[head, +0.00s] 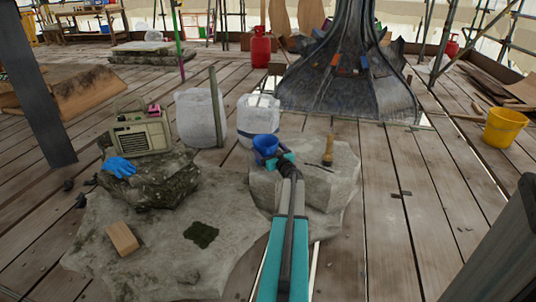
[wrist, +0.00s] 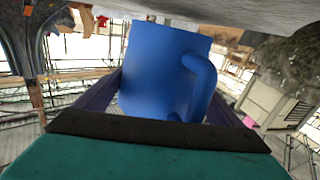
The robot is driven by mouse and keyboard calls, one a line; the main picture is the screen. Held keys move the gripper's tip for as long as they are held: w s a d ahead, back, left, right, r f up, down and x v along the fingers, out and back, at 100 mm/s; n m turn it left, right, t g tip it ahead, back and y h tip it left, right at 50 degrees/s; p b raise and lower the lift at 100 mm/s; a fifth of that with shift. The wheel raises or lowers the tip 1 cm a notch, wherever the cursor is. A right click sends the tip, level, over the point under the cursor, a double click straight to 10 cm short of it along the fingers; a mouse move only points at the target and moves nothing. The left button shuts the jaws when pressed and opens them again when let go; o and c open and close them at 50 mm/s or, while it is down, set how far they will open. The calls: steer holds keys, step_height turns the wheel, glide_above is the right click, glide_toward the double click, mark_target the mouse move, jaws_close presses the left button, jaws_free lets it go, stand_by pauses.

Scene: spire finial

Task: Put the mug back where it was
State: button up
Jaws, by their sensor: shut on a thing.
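The blue mug (head: 265,142) is at the back left part of the pale stone block (head: 315,190). My gripper (head: 273,157) is shut on it from the near side. In the wrist view, the mug (wrist: 155,70) fills the space between my two dark fingers (wrist: 165,95), with its handle on the right. The wrist picture looks upside down, with a grey stone surface along its top edge. The mug looks upright in the head view. I cannot tell whether its base touches the stone.
A wooden-handled tool (head: 328,150) stands on the same block, right of the mug. Two white containers (head: 200,118) (head: 258,112) stand behind. On the left are a radio (head: 140,134), a blue glove (head: 119,166), a wooden block (head: 122,238) and a dark green patch (head: 201,234).

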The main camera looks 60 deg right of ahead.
steer(key=shift+f+b, duration=0.4)
steer(key=shift+f, duration=0.5)
steer(key=shift+f, duration=0.1)
steer(key=o, duration=0.9)
steer(key=shift+s+r, duration=0.1)
steer(key=shift+r, duration=0.1)
steer(key=shift+s+a, duration=0.2)
steer(key=shift+s, duration=0.05)
steer(key=p+v, duration=0.3)
steer(key=v, duration=0.6)
steer(key=shift+s+p, duration=0.15)
steer(key=shift+p, duration=0.25)
steer(key=shift+v, duration=1)
